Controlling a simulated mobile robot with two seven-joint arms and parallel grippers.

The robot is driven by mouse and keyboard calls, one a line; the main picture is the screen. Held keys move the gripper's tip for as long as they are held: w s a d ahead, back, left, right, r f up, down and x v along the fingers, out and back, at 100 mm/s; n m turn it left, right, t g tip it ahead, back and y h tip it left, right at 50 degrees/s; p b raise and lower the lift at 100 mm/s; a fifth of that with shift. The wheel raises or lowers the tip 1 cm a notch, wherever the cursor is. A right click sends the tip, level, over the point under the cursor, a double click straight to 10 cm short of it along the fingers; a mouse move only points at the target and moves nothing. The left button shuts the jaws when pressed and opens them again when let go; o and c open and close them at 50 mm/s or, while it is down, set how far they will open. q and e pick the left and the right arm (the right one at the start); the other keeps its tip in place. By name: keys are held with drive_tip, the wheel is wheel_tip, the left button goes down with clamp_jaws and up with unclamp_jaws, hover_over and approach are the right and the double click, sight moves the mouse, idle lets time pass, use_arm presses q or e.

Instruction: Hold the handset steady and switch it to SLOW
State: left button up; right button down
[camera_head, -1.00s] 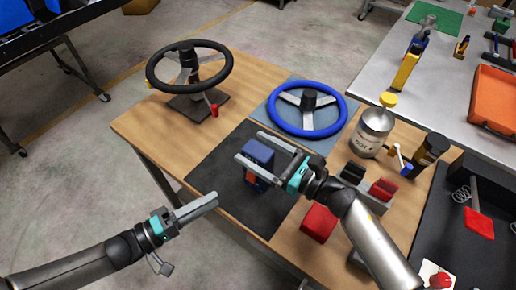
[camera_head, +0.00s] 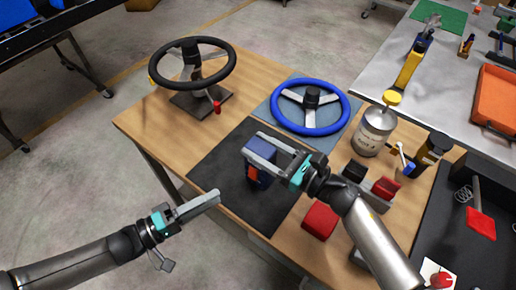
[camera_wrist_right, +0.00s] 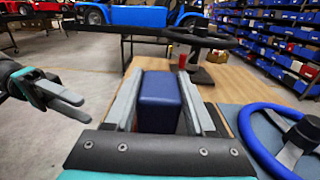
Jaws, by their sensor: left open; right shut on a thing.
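The handset is a dark blue block (camera_head: 256,154) with an orange-red part low on its side, over the black mat (camera_head: 220,165). My right gripper (camera_head: 264,150) is shut on the handset, with one finger along each side. In the right wrist view the blue handset (camera_wrist_right: 159,100) stands between the two fingers. Its switch and any SLOW marking cannot be made out. My left gripper (camera_head: 215,198) is at the table's near left edge, apart from the handset. It is open and empty, its fingers pointing right toward the mat.
A black steering wheel on a stand (camera_head: 192,65) is at the back left. A blue steering wheel (camera_head: 345,115) lies behind the handset. A tin (camera_head: 372,132), a dark bottle (camera_head: 432,150) and red blocks (camera_head: 320,220) are to the right. The mat's left part is clear.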

use_arm(q)
drive_tip(key=shift+d+r+m, duration=0.25)
drive_tip(key=shift+r+m, duration=0.05)
drive_tip(key=shift+r, duration=0.05)
drive_tip(key=shift+c, duration=0.7)
drive_tip(key=d+r+m+g+h, duration=0.1)
drive_tip(key=r+m, duration=0.1)
drive_tip(key=s+d+r+m+g+h, duration=0.1)
drive_tip(key=d+r+m+g, duration=0.1)
drive_tip(key=m, duration=0.1)
drive_tip(key=d+r+m+g+h, duration=0.1)
drive_tip(key=r+m, duration=0.1)
drive_tip(key=shift+s+d+g, duration=0.25)
drive_tip(key=shift+d+g, duration=0.05)
clamp_jaws()
drive_tip(key=s+d+r+m+g, duration=0.3)
drive_tip(key=m+g, duration=0.3)
drive_tip(key=m, duration=0.4)
drive_tip(key=w+a+m+t+y, duration=0.2)
drive_tip(key=w+a+m+y, duration=0.4)
drive_tip(key=m+y, duration=0.5)
drive_tip(key=shift+w+r+m+t, duration=0.3)
drive_tip(key=shift+w+r+m, duration=0.15)
drive_tip(key=shift+w, duration=0.7)
